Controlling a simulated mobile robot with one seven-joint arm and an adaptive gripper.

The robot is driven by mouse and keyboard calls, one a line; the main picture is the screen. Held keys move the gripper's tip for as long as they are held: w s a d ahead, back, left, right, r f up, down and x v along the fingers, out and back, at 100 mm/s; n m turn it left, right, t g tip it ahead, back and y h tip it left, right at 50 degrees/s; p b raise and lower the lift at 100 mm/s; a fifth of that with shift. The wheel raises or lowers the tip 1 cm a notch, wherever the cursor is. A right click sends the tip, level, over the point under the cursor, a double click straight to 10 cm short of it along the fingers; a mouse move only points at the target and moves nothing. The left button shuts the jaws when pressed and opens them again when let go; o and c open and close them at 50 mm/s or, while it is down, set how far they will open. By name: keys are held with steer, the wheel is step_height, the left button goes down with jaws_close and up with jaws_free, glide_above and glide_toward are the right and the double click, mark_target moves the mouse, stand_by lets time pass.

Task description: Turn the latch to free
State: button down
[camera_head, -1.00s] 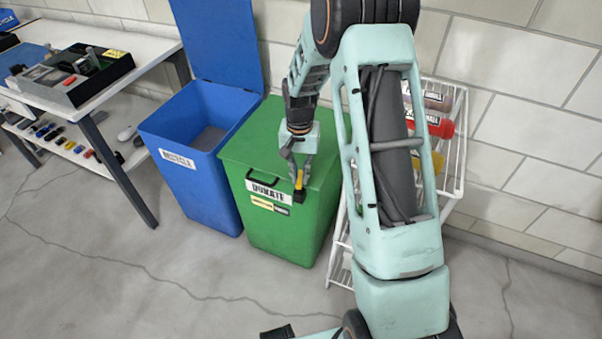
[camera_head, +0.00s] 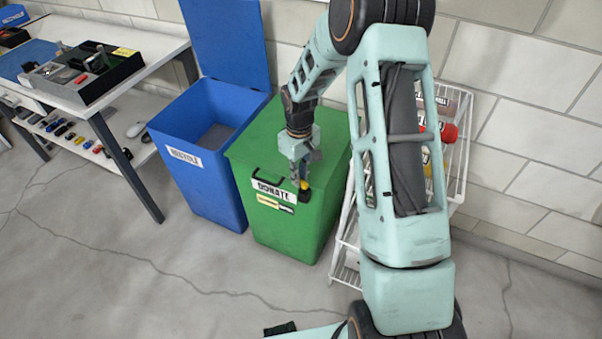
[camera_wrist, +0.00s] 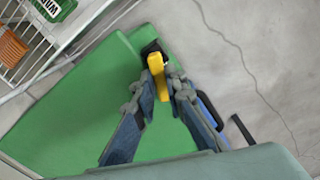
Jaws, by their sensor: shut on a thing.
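The green bin (camera_head: 290,225) labelled DONATE stands with its lid closed. Its latch (camera_head: 304,187) is a yellow lever with a black base at the front top edge. In the wrist view the yellow latch lever (camera_wrist: 158,78) sits between my fingertips. My gripper (camera_head: 300,174) is at the latch, its fingers closed on the lever. In the wrist view my gripper (camera_wrist: 160,84) shows both fingers meeting at the yellow piece. The fingers partly hide the latch in the head view. The black lid handle (camera_head: 270,178) is left of it.
An open blue bin (camera_head: 200,190) labelled RECYCLE stands just left of the green bin. A white wire rack (camera_head: 345,262) with bottles stands to the right. A white table (camera_head: 150,60) with a tray is at the far left. The floor in front is clear.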

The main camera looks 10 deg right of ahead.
steer(key=shift+s+a+n+p, duration=0.15)
steer(key=shift+n+p, duration=0.15)
steer(key=shift+n, duration=0.75)
steer(key=shift+s+a+n+p, duration=0.1)
steer(key=shift+n+p, duration=0.15)
steer(key=shift+n, duration=0.8)
steer(key=c, duration=2)
jaws_free()
steer(key=shift+o, duration=0.2)
step_height(320, 180, up, 12)
